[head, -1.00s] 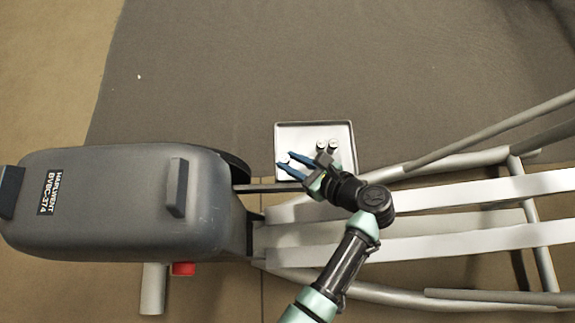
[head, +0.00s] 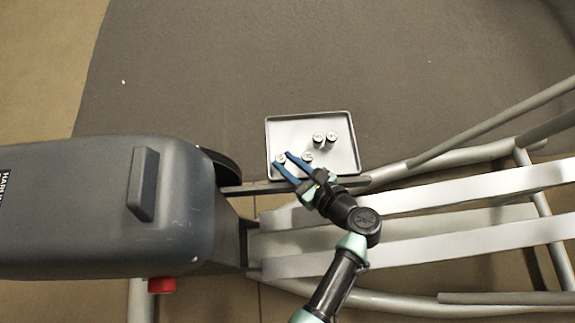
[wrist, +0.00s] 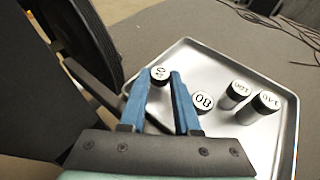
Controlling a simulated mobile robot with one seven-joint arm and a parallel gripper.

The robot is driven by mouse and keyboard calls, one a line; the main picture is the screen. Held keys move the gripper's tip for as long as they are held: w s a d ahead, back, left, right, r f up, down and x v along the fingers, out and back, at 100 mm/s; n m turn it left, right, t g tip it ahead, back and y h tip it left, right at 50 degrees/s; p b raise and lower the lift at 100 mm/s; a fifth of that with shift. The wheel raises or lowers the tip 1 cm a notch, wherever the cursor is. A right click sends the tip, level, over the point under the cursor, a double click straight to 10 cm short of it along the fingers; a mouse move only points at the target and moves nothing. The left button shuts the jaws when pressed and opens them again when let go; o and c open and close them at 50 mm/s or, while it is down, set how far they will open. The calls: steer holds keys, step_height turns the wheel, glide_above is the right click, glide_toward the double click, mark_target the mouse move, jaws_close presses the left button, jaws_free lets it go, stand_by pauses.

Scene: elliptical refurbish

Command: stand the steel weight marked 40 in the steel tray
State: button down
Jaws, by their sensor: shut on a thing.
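My gripper (head: 283,157) is shut on a small cylindrical weight (head: 280,158) with a pale top. In the wrist view the weight (wrist: 160,72) sits between the blue fingertips (wrist: 161,79), and its tilted mark looks like 40. The weight is upright over the near left part of the steel tray (head: 342,119). Its lower part is hidden by the fingers, so I cannot tell whether it touches the tray floor. The tray also shows in the wrist view (wrist: 284,142).
A weight marked 80 (wrist: 202,99) stands in the tray close to the right finger. Dark-sided weights marked 100 (wrist: 238,89) and 140 (wrist: 267,101) stand farther right. A grey machine housing (head: 110,205) is left of the tray, and pale rails (head: 440,200) run to the right.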

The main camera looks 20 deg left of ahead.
steer(key=shift+f, duration=0.6)
steer(key=c, duration=0.9)
jaws_free()
steer(key=shift+r, duration=0.1)
